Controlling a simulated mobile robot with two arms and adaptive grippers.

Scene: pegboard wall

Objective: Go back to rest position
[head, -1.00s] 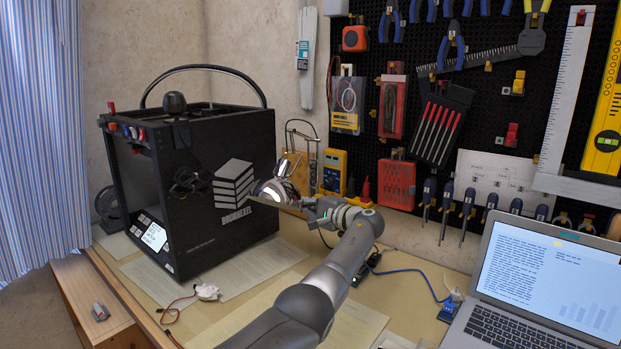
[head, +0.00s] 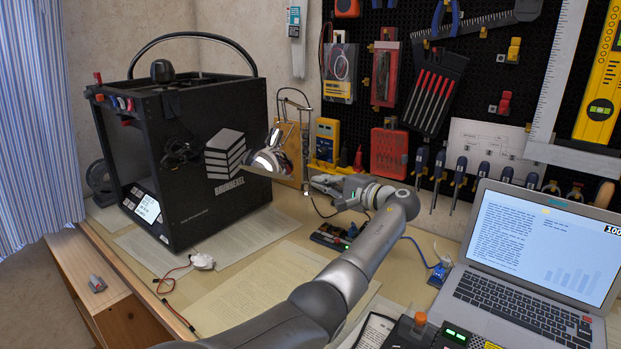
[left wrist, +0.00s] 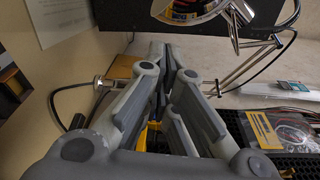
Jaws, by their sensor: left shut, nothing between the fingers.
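My left gripper (head: 322,186) is at the far side of the desk, in front of the pegboard's lower left. It is to the right of the metal desk lamp (head: 270,160) and apart from it as far as I can tell. In the left wrist view the fingers of my left gripper (left wrist: 165,62) are together with nothing between them. The lamp's shiny head (left wrist: 190,10) shows at the top of that view. My right gripper is in neither view.
A black 3D printer (head: 190,160) stands at the left. A laptop (head: 535,270) is open at the right. The pegboard (head: 490,70) holds several tools. Papers (head: 240,285) and a small white part (head: 202,261) lie on the desk. A yellow multimeter (head: 327,142) stands behind my gripper.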

